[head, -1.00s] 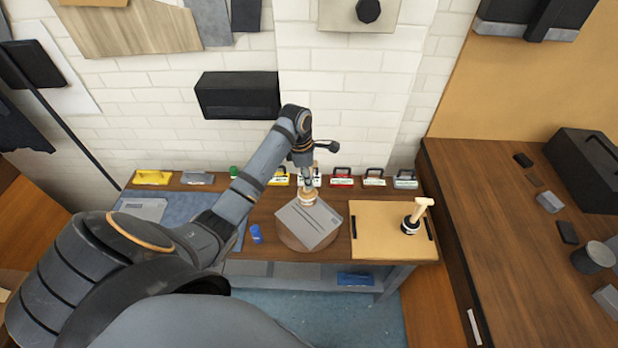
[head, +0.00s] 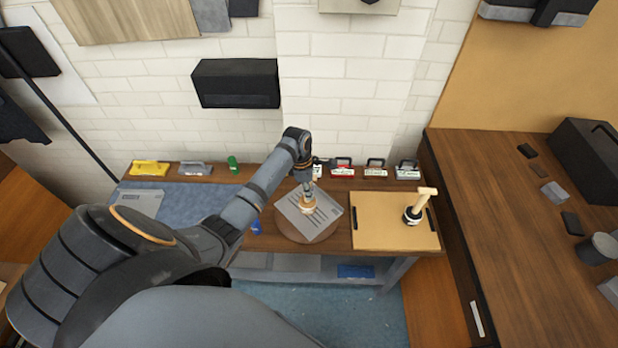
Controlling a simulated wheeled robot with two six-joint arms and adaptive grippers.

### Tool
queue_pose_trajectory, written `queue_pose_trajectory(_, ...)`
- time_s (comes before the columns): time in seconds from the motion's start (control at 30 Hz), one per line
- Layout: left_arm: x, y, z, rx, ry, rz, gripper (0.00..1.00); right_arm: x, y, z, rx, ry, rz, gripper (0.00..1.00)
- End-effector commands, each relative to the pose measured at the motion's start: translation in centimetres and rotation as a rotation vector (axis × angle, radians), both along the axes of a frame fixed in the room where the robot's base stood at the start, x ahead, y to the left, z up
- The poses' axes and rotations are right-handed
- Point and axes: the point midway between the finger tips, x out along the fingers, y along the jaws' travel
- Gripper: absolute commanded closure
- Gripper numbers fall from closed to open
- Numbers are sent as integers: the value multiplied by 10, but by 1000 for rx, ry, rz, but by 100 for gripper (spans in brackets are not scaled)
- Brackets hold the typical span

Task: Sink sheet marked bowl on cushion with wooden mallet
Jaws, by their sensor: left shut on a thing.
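A grey square sheet (head: 322,222) with several dark marks lies on a round brown cushion (head: 292,234) on the workbench. My left gripper (head: 310,189) is shut on a small wooden-headed tool, seemingly the mallet (head: 307,205). The mallet's pale head is over the upper middle of the sheet, touching it or very close above; I cannot tell which. My fingers and wrist hide most of its handle. My right gripper is out of view.
A tan board (head: 377,235) to the right bears a wooden tool in a black holder (head: 412,214). A blue mat (head: 185,204) is at left, partly behind my arm.

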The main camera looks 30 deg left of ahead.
Motion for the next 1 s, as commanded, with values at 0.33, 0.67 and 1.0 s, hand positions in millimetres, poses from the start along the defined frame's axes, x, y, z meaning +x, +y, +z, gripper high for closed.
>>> queue_pose_trajectory(0.33,2,2,69,4,-8,-1,100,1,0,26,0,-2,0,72)
queue_pose_trajectory(0.67,1,1,92,1,-4,1,100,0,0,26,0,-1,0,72)
queue_pose_trajectory(1.0,-6,-4,93,3,-5,-2,100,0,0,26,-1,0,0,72)
